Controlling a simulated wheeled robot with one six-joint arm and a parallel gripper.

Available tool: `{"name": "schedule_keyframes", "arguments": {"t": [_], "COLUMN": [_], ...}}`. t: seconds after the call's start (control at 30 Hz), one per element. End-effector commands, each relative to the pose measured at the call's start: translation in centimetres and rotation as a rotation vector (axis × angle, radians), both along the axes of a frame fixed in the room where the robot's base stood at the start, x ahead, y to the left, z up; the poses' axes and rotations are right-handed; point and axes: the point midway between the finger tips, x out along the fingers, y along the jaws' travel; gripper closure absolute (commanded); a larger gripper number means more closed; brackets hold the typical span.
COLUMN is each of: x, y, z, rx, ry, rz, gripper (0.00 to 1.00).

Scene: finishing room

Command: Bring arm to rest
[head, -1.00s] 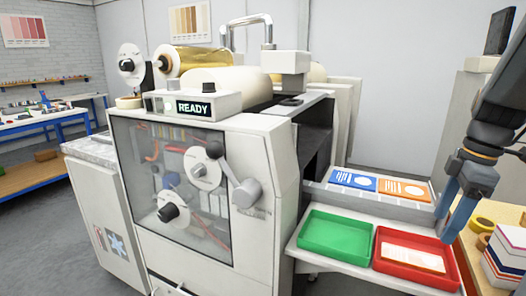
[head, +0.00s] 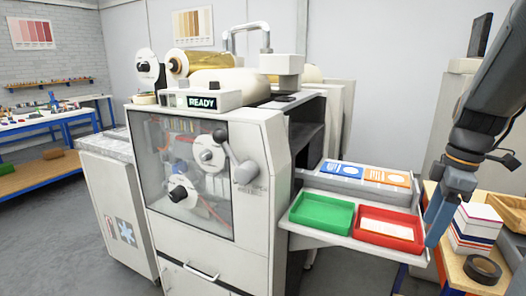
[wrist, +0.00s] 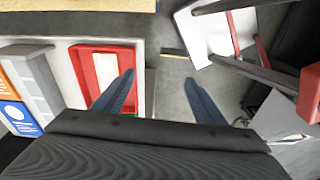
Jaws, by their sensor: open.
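My gripper (wrist: 158,95) is open and empty in the wrist view, its two blue fingers spread apart above the grey floor. Its left finger overlaps the edge of the red tray (wrist: 84,72). In the head view my gripper (head: 436,222) hangs at the right, beside the red tray (head: 415,230). A white and orange card lies in that tray. The green tray (head: 322,230) is empty. My arm comes down from the upper right.
The machine (head: 210,185) with a READY display (head: 202,103) fills the middle. A blue card (head: 343,169) and an orange card (head: 386,177) lie on a grey rack behind the trays. A stack of boxes (head: 474,228) and a black tape roll (head: 482,269) stand at the right.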

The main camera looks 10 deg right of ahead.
Motion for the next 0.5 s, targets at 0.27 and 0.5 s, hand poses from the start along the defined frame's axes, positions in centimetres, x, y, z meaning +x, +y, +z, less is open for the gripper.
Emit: {"name": "schedule_keyframes", "arguments": {"t": [0.27,0.5], "x": [0.9,1.3], "y": [4.0,9.7], "z": [-2.0,-4.8], "rx": [-0.011,-0.029], "ry": [0.018,0.028], "rz": [-0.136,-0.343], "gripper": [0.35,0.35]}}
